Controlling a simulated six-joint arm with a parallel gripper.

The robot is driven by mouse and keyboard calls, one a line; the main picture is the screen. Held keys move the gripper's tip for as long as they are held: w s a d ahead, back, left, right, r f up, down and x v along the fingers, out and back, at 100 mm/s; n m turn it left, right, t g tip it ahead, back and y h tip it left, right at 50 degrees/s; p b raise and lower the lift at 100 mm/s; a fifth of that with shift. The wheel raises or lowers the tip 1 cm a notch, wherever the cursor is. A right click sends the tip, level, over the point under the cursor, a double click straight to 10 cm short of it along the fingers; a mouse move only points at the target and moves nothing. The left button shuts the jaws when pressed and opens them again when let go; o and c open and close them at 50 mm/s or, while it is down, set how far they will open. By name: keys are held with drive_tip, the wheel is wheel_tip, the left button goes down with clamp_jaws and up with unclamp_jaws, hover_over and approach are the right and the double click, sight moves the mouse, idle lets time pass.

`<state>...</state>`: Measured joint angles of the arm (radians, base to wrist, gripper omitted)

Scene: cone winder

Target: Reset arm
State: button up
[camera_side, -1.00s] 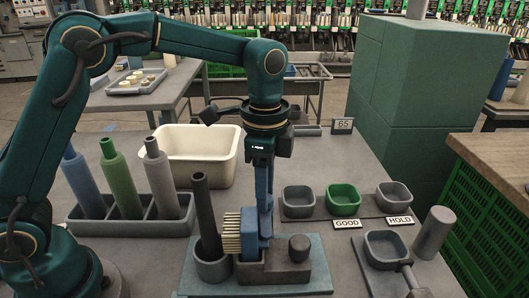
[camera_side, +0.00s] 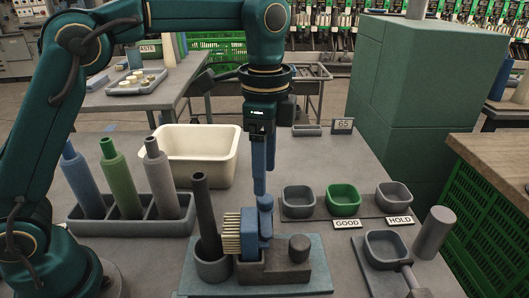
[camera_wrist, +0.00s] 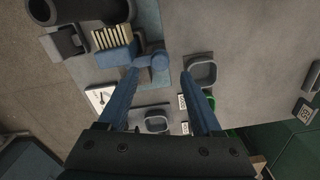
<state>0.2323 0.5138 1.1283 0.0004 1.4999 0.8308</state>
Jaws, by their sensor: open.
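My gripper (camera_side: 260,194) points straight down above a blue-handled brush (camera_side: 251,231), apart from it. The brush has pale bristles facing left and sits on the grey fixture (camera_side: 290,274) on the table, beside a dark grey tube (camera_side: 204,215) standing in a cup. In the wrist view my gripper (camera_wrist: 172,75) shows two blue fingers spread apart with nothing between their tips. The brush also shows in the wrist view (camera_wrist: 118,56), near the left finger's tip in the picture.
A rack (camera_side: 90,222) with blue, green and grey cones stands left. A cream bin (camera_side: 232,168) is behind. Small trays (camera_side: 343,212) with GOOD and HOLD labels lie right, near a scale-like dish (camera_side: 362,262) and grey cylinder (camera_side: 437,228). A display reading 65 (camera_side: 342,125) stands behind.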

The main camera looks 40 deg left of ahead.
drive_tip(key=shift+r, duration=0.1)
drive_tip(key=s+a+r+n+t, duration=0.3)
drive_tip(key=s+a+n+t, duration=0.3)
drive_tip(key=s+a+n, duration=0.3)
drive_tip(key=s+d+f+n, duration=0.1)
drive_tip(key=s+f+n, duration=0.2)
drive_tip(key=s, duration=0.3)
drive_tip(key=shift+d, duration=0.35)
drive_tip(key=shift+f, duration=0.1)
